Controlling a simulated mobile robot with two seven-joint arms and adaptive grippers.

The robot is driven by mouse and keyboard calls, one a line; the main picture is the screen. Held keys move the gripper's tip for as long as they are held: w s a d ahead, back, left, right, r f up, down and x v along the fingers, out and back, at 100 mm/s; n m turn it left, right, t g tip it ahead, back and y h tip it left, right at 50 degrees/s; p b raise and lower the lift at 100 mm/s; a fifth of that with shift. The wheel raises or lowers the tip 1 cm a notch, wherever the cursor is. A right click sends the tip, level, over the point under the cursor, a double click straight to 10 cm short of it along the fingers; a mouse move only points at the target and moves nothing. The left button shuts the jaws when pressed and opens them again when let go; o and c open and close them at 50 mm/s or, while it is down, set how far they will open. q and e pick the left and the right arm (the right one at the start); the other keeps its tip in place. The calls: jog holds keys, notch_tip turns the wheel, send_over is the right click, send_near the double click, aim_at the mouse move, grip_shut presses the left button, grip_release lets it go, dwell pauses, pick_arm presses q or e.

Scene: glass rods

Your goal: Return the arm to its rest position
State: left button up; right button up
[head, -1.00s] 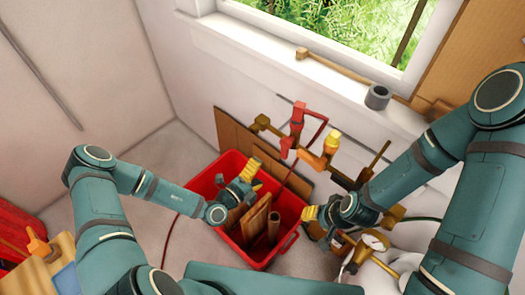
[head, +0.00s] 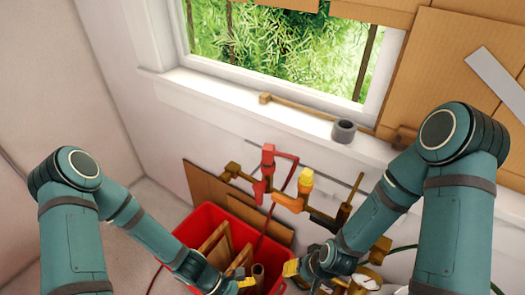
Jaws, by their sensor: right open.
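My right gripper (head: 292,268) has yellow fingertips and hangs beside the right rim of the red bin (head: 203,212). It is open, and I see nothing between its fingers. My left gripper (head: 243,282) is low in the picture, over the near part of the bin. Its yellow fingertips show near the bottom edge, but I cannot tell whether they are apart. Both teal arms are bent, with the left elbow (head: 78,168) at the left and the right elbow (head: 445,135) at the right.
The bin holds wooden pieces (head: 213,240) and a brown tube (head: 258,276). Red and orange pipework (head: 268,165) stands close behind it. A brass gauge (head: 368,280) is at the lower right.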

pick_arm(q)
jog(key=w+a+m+t+y+b, duration=0.2)
jog(key=w+a+m+t+y, duration=0.3)
jog(key=m, duration=0.9)
jog(key=w+a, duration=0.1)
jog(key=w, duration=0.1)
jog(key=shift+w+f+m+t, duration=0.3)
jog(key=shift+w+f, duration=0.1)
